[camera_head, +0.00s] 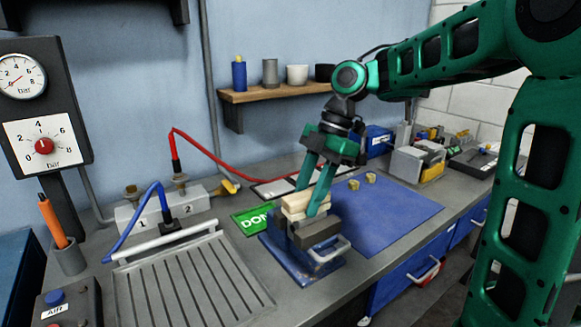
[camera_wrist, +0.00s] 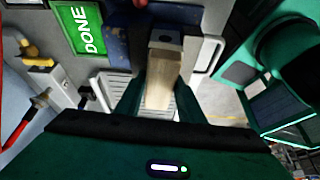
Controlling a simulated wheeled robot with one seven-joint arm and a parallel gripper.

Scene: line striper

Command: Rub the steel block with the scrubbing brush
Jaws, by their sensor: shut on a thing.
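My gripper (camera_head: 309,201) is shut on the scrubbing brush (camera_head: 295,204), a pale wooden block-shaped piece. The brush also shows between the fingers in the wrist view (camera_wrist: 163,82). Its bristles are not visible. The grey steel block (camera_head: 316,231) sits in a blue vise-like holder (camera_head: 283,259) near the front of the bench. The brush is right at the block, behind and slightly above it in the head view. I cannot tell whether they touch. In the wrist view the brush partly covers what lies below it.
A green DONE sign (camera_head: 251,219) lies left of the holder. A ribbed grey tray (camera_head: 185,285) is at the front left, and a blue mat (camera_head: 385,215) lies to the right, mostly clear. A valve block (camera_head: 160,212) with red and blue hoses stands behind the tray.

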